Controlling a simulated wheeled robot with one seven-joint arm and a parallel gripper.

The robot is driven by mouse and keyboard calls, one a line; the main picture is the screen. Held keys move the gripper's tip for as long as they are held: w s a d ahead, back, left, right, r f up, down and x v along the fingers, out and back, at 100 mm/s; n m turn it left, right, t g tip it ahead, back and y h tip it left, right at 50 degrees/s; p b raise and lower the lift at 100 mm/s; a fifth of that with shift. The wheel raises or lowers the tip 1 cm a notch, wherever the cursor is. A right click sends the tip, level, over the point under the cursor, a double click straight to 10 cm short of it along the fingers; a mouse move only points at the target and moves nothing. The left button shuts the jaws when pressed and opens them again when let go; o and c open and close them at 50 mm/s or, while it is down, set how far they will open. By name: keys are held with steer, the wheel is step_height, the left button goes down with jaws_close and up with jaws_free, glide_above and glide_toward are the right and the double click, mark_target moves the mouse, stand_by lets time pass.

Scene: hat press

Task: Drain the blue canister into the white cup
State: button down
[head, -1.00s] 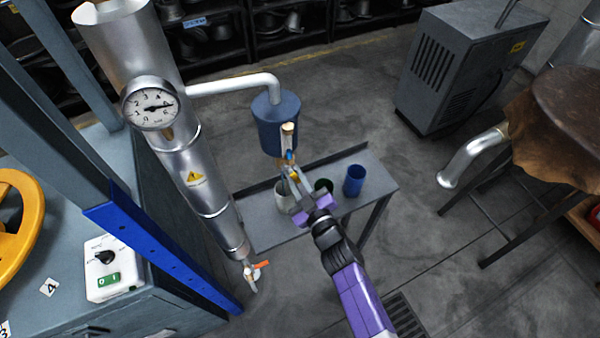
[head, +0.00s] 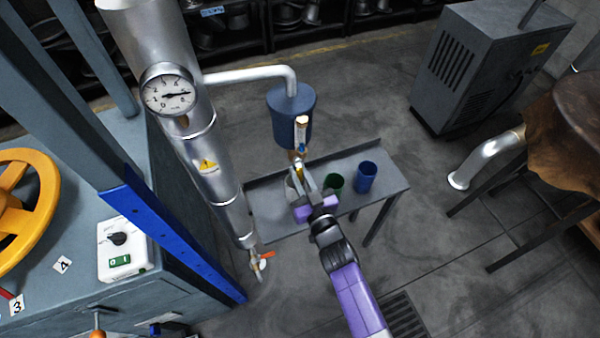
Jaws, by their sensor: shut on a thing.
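The blue canister (head: 291,118) hangs at the end of a white pipe above a narrow grey bench. A pale sight tube (head: 302,132) is on its front, and a small brass-yellow drain valve (head: 298,162) is below it. My gripper (head: 301,172) is at this valve, shut on what looks like its yellow handle; the fingers hide most of the handle. The white cup (head: 291,193) stands on the bench below the valve, largely hidden behind my gripper. I cannot see inside the cup or any liquid stream.
A silver column with a gauge (head: 168,90) and an orange-handled tap (head: 265,260) stands to the left.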

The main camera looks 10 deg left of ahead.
steer(key=shift+f, duration=0.1)
steer(key=c, duration=1.4)
jaws_free()
steer(key=shift+o, duration=0.2)
steer(key=p+v, duration=0.3)
steer(key=v, duration=0.5)
steer(key=shift+w, duration=0.1)
